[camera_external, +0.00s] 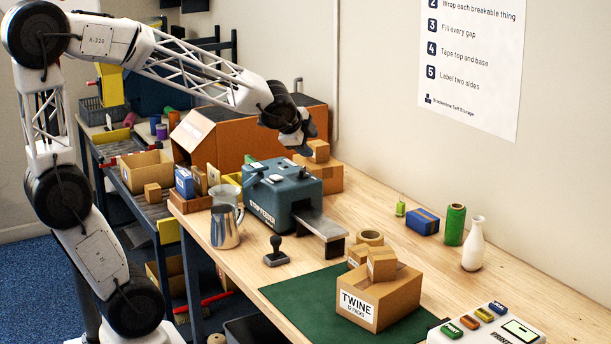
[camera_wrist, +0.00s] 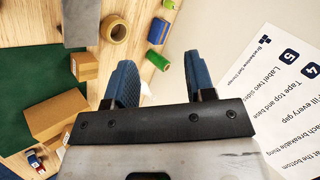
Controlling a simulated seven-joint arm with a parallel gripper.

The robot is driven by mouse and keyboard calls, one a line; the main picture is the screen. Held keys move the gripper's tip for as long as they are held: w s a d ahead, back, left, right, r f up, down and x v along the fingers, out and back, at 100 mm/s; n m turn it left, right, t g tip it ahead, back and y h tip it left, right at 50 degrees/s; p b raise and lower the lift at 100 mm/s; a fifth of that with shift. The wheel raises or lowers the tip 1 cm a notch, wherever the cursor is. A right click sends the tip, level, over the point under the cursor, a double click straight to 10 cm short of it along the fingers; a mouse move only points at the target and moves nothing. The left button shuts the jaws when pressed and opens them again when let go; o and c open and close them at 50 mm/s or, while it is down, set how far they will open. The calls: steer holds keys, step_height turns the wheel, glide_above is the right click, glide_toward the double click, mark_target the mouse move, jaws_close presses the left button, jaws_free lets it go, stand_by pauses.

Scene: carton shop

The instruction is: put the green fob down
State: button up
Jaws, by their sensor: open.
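The green fob (camera_external: 400,207) is small and stands on the wooden bench toward the wall, left of a blue box. A small green shape at the top edge of the wrist view (camera_wrist: 169,4) looks like the same fob, cut off by the frame. My gripper (camera_wrist: 160,68) is open, with two blue fingers spread apart and nothing held between them. In the external view my gripper (camera_external: 301,142) hangs above the back of the bench, left of the fob and well apart from it. Its fingers are hard to make out there.
Beside the fob are the blue box (camera_external: 422,222), a green spool (camera_external: 455,225) and a white vase (camera_external: 473,248). A tape roll (camera_external: 370,237), the twine carton (camera_external: 385,303) and a blue-grey machine (camera_external: 283,193) stand nearer. Bare wood lies around the fob.

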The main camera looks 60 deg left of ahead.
steer(key=s+d+f+n+g+h, duration=0.1)
steer(key=s+d+f+n+g, duration=0.1)
steer(key=s, duration=0.6)
steer(key=s+d+f+n+g+h, duration=0.1)
steer(key=s+d+n+g, duration=0.1)
steer(key=s+n, duration=0.3)
steer(key=s+d+f+n+g+h, duration=0.1)
steer(key=s+d+f+n, duration=0.1)
steer(key=s, duration=1.1)
steer(key=shift+d+f+n+g, duration=0.4)
steer(key=shift+d+n, duration=0.4)
steer(key=shift+d, duration=0.2)
